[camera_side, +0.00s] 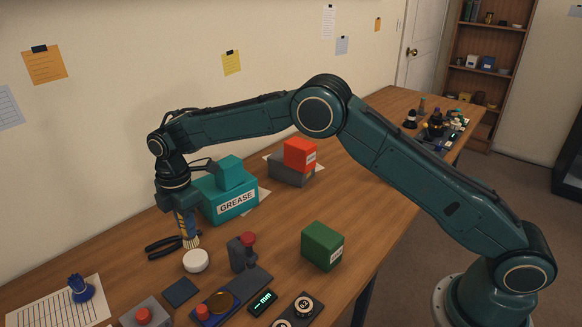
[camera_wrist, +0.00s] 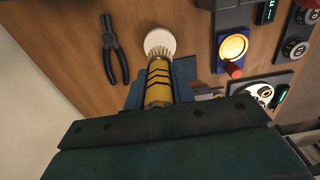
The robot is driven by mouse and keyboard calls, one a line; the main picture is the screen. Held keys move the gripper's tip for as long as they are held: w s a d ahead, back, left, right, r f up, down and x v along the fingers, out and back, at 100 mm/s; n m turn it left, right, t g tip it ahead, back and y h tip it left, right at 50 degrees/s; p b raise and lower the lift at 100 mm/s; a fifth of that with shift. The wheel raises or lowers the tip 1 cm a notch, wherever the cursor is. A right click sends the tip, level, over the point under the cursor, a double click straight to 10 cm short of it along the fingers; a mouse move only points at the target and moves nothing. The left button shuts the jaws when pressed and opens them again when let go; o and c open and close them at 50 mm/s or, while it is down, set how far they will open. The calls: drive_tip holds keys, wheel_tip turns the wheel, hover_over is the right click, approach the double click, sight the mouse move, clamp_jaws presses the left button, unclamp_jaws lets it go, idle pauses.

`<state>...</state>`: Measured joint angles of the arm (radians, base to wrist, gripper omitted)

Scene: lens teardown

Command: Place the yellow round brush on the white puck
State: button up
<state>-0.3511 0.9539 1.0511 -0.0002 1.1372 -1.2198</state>
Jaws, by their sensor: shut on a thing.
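The yellow round brush (camera_side: 190,238) hangs bristles-down from my gripper (camera_side: 184,213), which is shut on its handle. In the wrist view the brush (camera_wrist: 159,82) shows its yellow and black striped handle between the two fingers, with pale bristles pointing away. The white puck (camera_side: 195,262) lies on the table just below and slightly right of the bristle end in the side view. In the wrist view the bristles overlap the white puck (camera_wrist: 160,35) and hide part of it. I cannot tell whether the bristles touch it.
Black pliers (camera_side: 165,247) lie left of the puck. A teal GREASE box (camera_side: 225,207) stands close behind my gripper. A dark square pad (camera_side: 181,292), a red-knobbed device (camera_side: 241,255) and a green box (camera_side: 322,246) stand nearby.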

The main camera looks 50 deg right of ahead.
drive_tip(key=shift+f, duration=0.2)
drive_tip(key=shift+f, duration=2.1)
drive_tip(key=shift+f, duration=0.15)
drive_tip(key=o, duration=1)
wheel_tip(320, 180, up, 12)
drive_tip(key=shift+r, duration=0.2)
